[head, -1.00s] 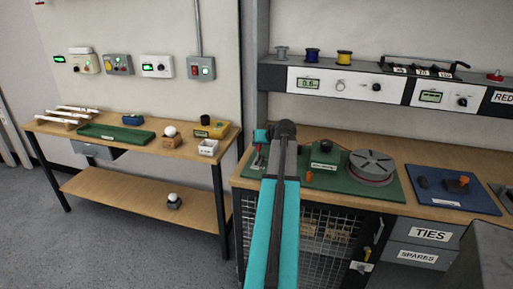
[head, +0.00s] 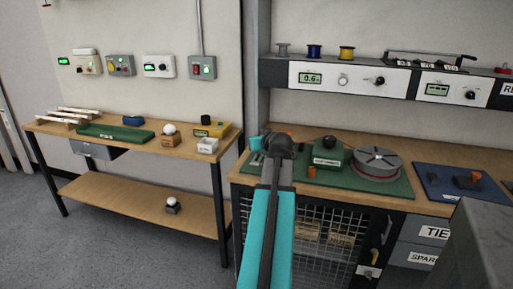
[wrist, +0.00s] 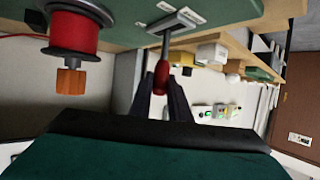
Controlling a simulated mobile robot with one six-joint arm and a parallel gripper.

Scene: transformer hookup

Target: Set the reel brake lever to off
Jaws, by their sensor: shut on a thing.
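The reel brake lever shows in the wrist view as a metal rod with a red grip (wrist: 161,73), rising from a slotted light plate (wrist: 176,20). My gripper (wrist: 161,98) is shut on the red grip, its two dark fingers on either side of it. A red reel (wrist: 73,35) with an orange knob (wrist: 71,81) stands left of the lever in that view. In the head view my arm hides most of the lever area, and the teal end of my gripper (head: 255,143) shows at the left edge of the green board (head: 375,185).
The green board also carries a grey disc (head: 377,158) and a green labelled box (head: 331,157). A blue mat (head: 465,199) lies to its right. A shelf with instruments (head: 350,79) runs above.

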